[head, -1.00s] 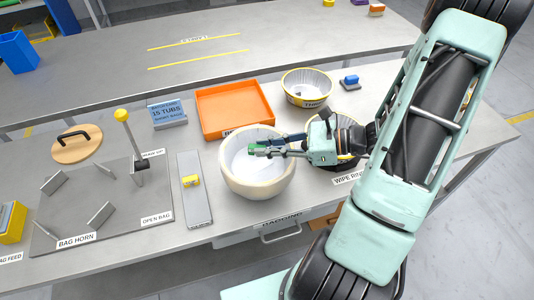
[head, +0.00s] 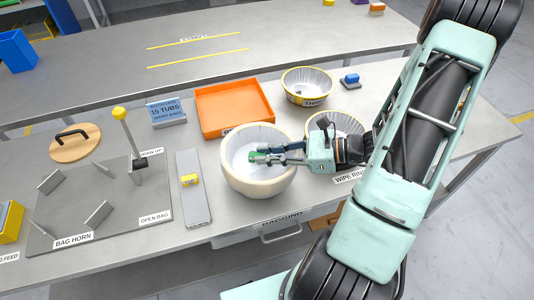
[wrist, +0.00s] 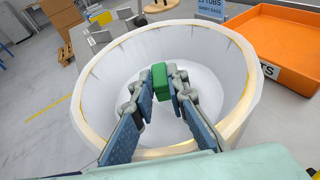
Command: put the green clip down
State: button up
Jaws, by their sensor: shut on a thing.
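The green clip (head: 258,157) is a small green block. My gripper (head: 268,154) is shut on it and holds it over the wide cream-rimmed bowl (head: 260,187). In the wrist view the clip (wrist: 160,80) sits between the two fingertips, with the bowl's white inside around and beneath it. The clip's height above the bowl floor is hard to tell. The bowl's rim (wrist: 240,120) also shows in the wrist view.
An orange tray (head: 235,109) lies behind the bowl. A yellow-rimmed bowl (head: 307,87) stands behind right, another wire-ribbed bowl (head: 345,124) right beside my wrist. A grey scale-like strip (head: 194,205) and the bag horn plate (head: 110,222) lie to the left.

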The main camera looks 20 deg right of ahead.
jog(key=o, duration=0.8)
jog(key=shift+r+p, duration=0.35)
jog(key=v, duration=1.2)
jog(key=shift+r, duration=0.25)
jog(key=shift+s, duration=0.1)
